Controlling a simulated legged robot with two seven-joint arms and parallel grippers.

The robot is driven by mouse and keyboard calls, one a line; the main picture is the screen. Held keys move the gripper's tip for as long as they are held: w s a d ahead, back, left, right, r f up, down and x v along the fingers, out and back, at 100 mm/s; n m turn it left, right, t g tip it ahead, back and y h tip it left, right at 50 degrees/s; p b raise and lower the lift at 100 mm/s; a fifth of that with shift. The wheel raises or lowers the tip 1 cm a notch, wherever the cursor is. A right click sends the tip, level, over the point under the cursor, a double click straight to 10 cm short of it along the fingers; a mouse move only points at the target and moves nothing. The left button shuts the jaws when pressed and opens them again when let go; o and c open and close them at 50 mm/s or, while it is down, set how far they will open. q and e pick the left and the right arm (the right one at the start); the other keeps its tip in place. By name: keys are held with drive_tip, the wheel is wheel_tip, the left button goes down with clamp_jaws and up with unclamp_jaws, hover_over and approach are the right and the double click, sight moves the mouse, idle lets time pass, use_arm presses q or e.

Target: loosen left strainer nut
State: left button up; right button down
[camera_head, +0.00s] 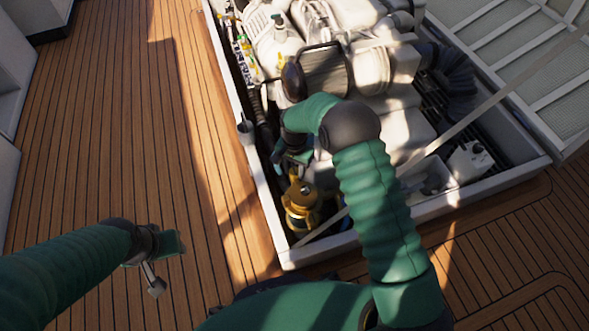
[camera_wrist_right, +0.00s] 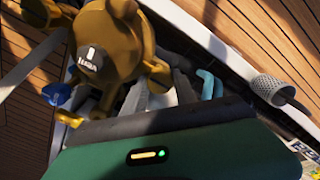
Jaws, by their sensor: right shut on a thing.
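The bronze strainer (camera_head: 301,205) stands in the front left corner of the engine hatch. In the right wrist view its round body with lugs (camera_wrist_right: 105,45) fills the upper left. My right gripper (camera_head: 290,172) is at the strainer's top rear side. In the right wrist view the grey fingers of my right gripper (camera_wrist_right: 160,92) lie against the strainer's side, shut on the left strainer nut, which is mostly hidden between them. My left gripper (camera_head: 155,270) hangs over the deck at the lower left, away from the hatch. Its jaw opening is unclear.
The white hatch rim (camera_head: 262,205) runs close beside the strainer. The white engine (camera_head: 345,70) lies behind it. A pale strap (camera_head: 470,115) crosses the hatch diagonally. A perforated white cup (camera_wrist_right: 268,88) sits at the rim. The wooden deck (camera_head: 120,120) at left is clear.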

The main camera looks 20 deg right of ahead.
drive_tip(key=shift+r+n+p, duration=0.2)
drive_tip(key=shift+n+p, duration=0.6)
drive_tip(key=shift+p, duration=0.3)
drive_tip(key=shift+n+p, duration=1.2)
drive_tip(key=n+p, duration=0.2)
drive_tip(key=shift+n, duration=0.3)
drive_tip(key=n+p, duration=0.1)
drive_tip(key=n, duration=0.1)
drive_tip(key=shift+n, duration=0.4)
drive_tip(key=n+p, duration=0.1)
drive_tip(key=n, duration=0.3)
drive_tip(key=shift+w+f+p, duration=0.1)
drive_tip(key=shift+p, duration=0.25)
drive_tip(key=shift+n+p, duration=0.3)
drive_tip(key=shift+n, duration=1.9)
drive_tip(key=shift+f, duration=0.1)
